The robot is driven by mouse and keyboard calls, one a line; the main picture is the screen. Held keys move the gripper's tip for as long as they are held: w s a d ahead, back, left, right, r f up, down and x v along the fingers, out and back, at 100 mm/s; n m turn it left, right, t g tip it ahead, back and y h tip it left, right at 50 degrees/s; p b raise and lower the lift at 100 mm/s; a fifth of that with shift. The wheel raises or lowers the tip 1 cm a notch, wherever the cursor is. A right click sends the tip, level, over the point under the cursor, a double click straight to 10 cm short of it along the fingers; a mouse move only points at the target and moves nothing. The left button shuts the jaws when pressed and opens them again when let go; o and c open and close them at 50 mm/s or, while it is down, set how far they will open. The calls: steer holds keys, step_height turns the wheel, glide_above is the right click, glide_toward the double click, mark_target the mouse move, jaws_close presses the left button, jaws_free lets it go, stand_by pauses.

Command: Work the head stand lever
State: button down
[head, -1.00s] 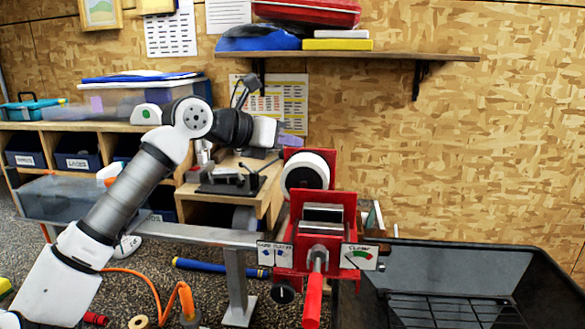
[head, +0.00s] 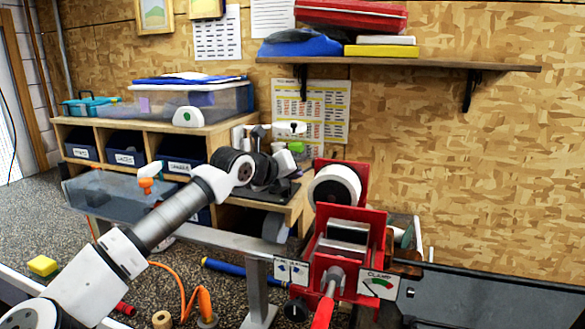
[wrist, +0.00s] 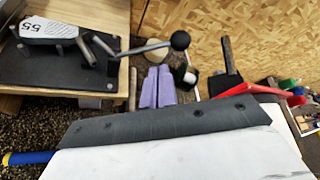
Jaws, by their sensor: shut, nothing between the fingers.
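The head stand is a black board (wrist: 60,75) on the wooden bench top, at the upper left of the wrist view. My gripper's purple fingers (wrist: 158,72) are shut together and empty. In the wrist view they appear just below the knob, with a gap between; the depth is unclear. In the head view my arm partly covers the stand (head: 275,193), and the lever cannot be made out.
The red clamp station (head: 345,225) with a white roll (head: 335,186) stands right of the bench. A black bin (head: 455,290) is at the lower right. A wall shelf (head: 400,61) hangs above. A clear storage box (head: 190,100) sits on the cubby unit.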

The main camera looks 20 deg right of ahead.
steer(key=p+x, duration=0.2)
steer(key=x, duration=0.4)
steer(key=shift+s+d+b, duration=0.1)
steer(key=shift+b, duration=0.5)
